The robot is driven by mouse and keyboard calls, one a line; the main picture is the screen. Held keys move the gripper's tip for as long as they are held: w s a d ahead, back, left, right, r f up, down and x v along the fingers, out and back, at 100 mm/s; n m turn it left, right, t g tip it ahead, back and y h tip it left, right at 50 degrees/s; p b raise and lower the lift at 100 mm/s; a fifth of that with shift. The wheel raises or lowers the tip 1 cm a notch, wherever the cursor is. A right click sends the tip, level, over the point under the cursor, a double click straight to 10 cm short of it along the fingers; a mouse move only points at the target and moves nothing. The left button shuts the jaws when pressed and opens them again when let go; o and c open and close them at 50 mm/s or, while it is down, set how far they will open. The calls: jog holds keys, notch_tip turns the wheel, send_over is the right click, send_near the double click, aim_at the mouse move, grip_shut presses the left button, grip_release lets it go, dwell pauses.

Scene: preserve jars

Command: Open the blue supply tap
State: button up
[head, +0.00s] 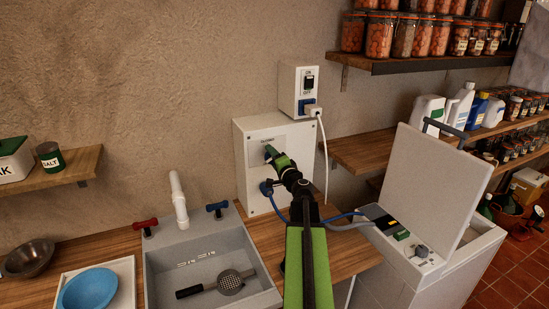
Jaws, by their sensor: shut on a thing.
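The blue supply tap (267,156) is on the front of a white wall box (248,172), below a small label. Only a little of its blue handle shows; my gripper covers most of it. My gripper (271,153), green and black, reaches up to the box and is shut on the tap handle. How far the handle is turned cannot be told. Below it, a dark blue hose fitting (266,188) sticks out of the box, and a blue hose (281,213) runs from it towards the appliance at the right.
A grey sink (160,262) with red (145,223) and blue (217,208) taps and a strainer (230,282) is at left. A white appliance with a raised lid (433,190) stands at right. A switch box (299,85) and its white cable are above. Shelves of jars are at upper right.

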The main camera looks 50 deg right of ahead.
jog(key=n, duration=0.6)
jog(key=shift+s, duration=0.1)
jog(key=n, duration=0.6)
jog(key=shift+n, duration=0.4)
jog(key=o, duration=1.4)
